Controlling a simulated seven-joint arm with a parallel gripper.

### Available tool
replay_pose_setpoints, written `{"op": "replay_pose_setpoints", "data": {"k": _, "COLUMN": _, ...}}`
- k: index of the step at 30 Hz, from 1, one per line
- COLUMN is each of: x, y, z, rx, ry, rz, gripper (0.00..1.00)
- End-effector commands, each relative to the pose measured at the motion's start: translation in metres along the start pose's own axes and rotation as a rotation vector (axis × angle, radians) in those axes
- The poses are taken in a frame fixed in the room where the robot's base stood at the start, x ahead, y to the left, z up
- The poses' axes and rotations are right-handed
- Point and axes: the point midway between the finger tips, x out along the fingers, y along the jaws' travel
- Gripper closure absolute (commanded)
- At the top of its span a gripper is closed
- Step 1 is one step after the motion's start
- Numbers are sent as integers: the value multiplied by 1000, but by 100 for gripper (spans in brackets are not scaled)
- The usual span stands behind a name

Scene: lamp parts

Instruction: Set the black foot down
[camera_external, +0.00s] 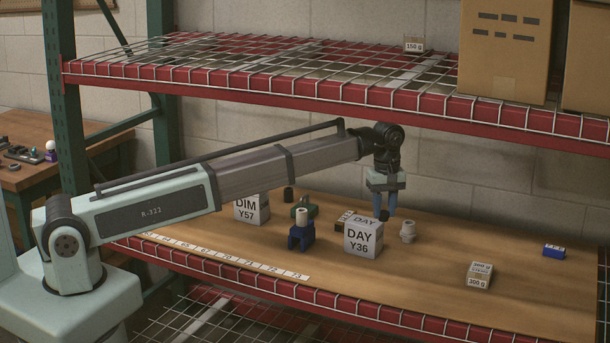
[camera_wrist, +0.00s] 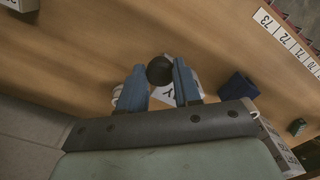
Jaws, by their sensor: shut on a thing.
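My gripper (camera_external: 384,207) is shut on the black foot (camera_external: 385,215), a small dark round piece at the fingertips. In the wrist view the black foot (camera_wrist: 159,70) shows as a dark disc between the two blue fingers. In the external view it hangs just above the far top edge of the white DAY Y36 cube (camera_external: 362,240). I cannot tell whether it touches anything below. Part of the white cube (camera_wrist: 180,96) shows between the fingers in the wrist view.
A pale fitting (camera_external: 408,231) stands close right.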

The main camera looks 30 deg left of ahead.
Motion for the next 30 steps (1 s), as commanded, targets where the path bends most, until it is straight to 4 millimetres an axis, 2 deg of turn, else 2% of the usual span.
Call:
{"op": "replay_pose_setpoints", "data": {"k": 5, "x": 0, "y": -1, "z": -51, "rx": -59, "ry": 0, "rz": 0, "gripper": 96}}
{"op": "replay_pose_setpoints", "data": {"k": 14, "x": 0, "y": -18, "z": -169, "rx": -194, "ry": 0, "rz": 0, "gripper": 96}}
{"op": "replay_pose_setpoints", "data": {"k": 23, "x": 0, "y": -55, "z": -290, "rx": -335, "ry": 0, "rz": 0, "gripper": 96}}
{"op": "replay_pose_setpoints", "data": {"k": 30, "x": 0, "y": -98, "z": -384, "rx": -447, "ry": -1, "rz": -1, "gripper": 96}}
